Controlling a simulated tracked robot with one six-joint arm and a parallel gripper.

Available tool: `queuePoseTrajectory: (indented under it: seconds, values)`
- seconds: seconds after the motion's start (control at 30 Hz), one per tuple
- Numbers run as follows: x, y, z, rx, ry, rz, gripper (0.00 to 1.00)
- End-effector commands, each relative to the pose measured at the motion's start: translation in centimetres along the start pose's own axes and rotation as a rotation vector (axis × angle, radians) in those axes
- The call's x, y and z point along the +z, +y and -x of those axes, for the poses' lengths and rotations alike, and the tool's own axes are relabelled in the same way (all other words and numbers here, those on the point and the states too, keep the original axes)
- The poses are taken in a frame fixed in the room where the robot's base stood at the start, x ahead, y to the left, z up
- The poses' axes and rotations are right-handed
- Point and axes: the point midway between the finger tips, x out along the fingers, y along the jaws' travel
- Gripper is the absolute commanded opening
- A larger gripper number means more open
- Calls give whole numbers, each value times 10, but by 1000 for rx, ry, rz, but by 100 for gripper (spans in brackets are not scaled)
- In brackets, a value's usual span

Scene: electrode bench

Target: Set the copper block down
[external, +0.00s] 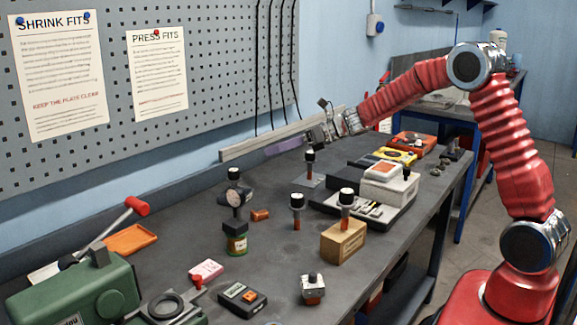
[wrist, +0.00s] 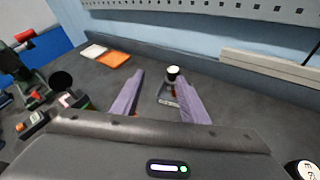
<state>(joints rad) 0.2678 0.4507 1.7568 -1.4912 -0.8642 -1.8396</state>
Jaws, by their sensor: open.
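A white-topped black electrode (wrist: 173,72) stands on a small plate (wrist: 166,97) beyond the fingers.
White-topped electrodes (external: 297,200) stand on the bench, one in a wooden block (external: 343,242). An orange tray (external: 130,239) lies by the wall.

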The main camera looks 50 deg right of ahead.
Motion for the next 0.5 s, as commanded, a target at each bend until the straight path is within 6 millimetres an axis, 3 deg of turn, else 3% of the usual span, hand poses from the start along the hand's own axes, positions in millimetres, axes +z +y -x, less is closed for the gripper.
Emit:
queuePoseTrajectory:
  seconds: [0.03,0.2,0.5]
  values:
    - [15,2,8,-48,-27,-60,40]
    - [52,2,36,-208,-128,-318,40]
    - [83,11,106,-426,-342,-822,40]
